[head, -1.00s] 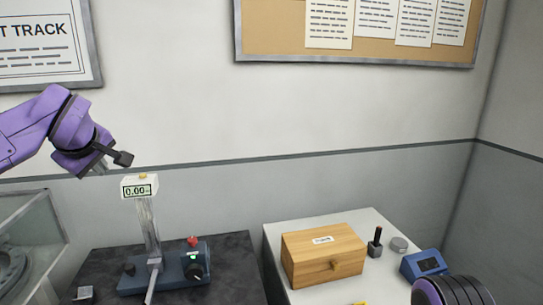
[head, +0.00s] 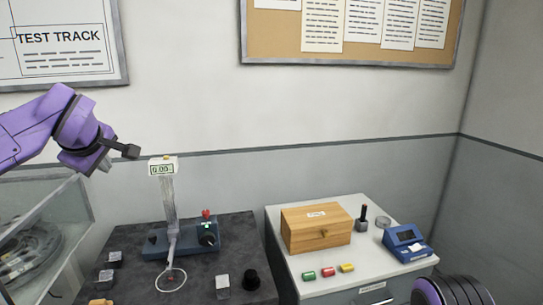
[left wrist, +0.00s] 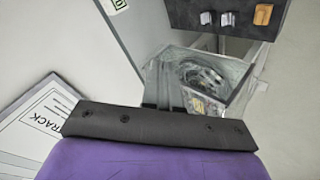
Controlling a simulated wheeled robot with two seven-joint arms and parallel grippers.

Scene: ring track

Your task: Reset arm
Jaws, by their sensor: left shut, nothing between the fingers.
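My left arm is purple and comes in from the left in the head view. Its gripper (head: 118,156) is raised in front of the wall, beside and above the measuring stand (head: 168,210) with the "0.00" display. The gripper is shut and empty. In the left wrist view the dark gripper mount (left wrist: 165,127) crosses the frame, and the fingers are mostly hidden. At the bottom right of the head view a dark, ringed part of my right arm shows, but its gripper does not.
A clear-walled case (head: 45,235) stands at left. The dark bench (head: 200,280) holds several small blocks and a ring-ended tool. The white cabinet (head: 370,270) carries a wooden box (head: 316,229), coloured pieces and a blue device (head: 406,243). Space above the benches is free.

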